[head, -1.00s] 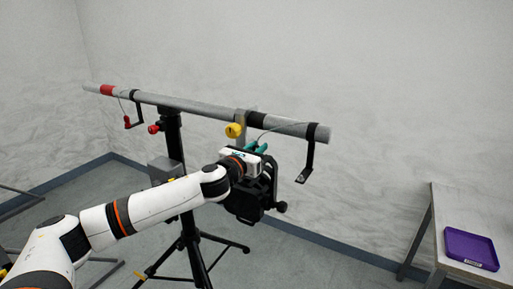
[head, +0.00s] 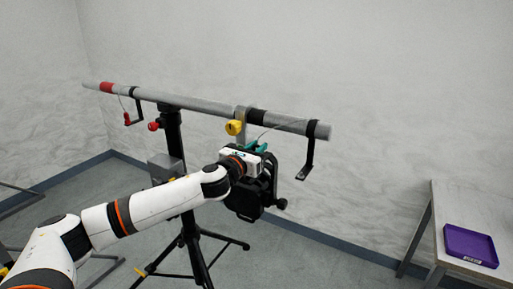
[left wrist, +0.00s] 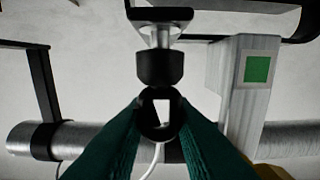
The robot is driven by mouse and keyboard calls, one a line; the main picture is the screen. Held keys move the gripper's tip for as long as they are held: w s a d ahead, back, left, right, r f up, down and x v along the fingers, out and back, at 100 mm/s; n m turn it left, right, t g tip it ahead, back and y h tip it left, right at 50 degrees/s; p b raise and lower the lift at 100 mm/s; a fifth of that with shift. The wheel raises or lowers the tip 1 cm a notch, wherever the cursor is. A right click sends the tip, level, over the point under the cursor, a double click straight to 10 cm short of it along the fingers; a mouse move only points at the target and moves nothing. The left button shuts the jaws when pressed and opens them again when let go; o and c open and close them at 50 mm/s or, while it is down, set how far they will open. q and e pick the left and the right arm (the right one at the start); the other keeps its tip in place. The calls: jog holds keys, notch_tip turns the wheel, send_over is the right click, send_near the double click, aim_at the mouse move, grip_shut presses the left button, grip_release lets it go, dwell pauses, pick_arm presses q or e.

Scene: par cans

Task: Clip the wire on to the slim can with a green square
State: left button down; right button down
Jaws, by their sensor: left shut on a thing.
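My left gripper (head: 257,146), with teal fingers, is at the top of a black can (head: 246,198) that hangs below the grey pipe (head: 205,110). My arm and wrist partly hide the can. In the left wrist view, the fingers (left wrist: 160,128) are shut on a small black ring-shaped clip (left wrist: 147,123) with a pale wire (left wrist: 150,160) trailing from it. A black collar on a metal stem (left wrist: 160,65) is just beyond the clip; I cannot tell whether they touch. A green square (left wrist: 257,69) is on the pale clamp to the right. My right gripper is out of view.
A yellow knob (head: 234,128) is by the clamp. Black brackets (head: 308,162) hang from the pipe's right end and near its left end. A black stand (head: 180,190) holds the pipe. A purple tray (head: 470,247) lies on a table at right.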

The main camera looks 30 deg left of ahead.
pick_arm(q)
jog(key=shift+f, duration=0.55)
dwell(0.9)
jog(key=c, duration=1.2)
grip_release()
jog(key=shift+o, duration=0.2)
jog(key=shift+s, duration=0.15)
jog(key=shift+s+f+b, duration=0.1)
jog(key=shift+s+b, duration=0.25)
jog(key=shift+b, duration=0.05)
jog(key=s+b, duration=0.3)
jog(key=s, duration=0.8)
jog(key=shift+a, duration=0.2)
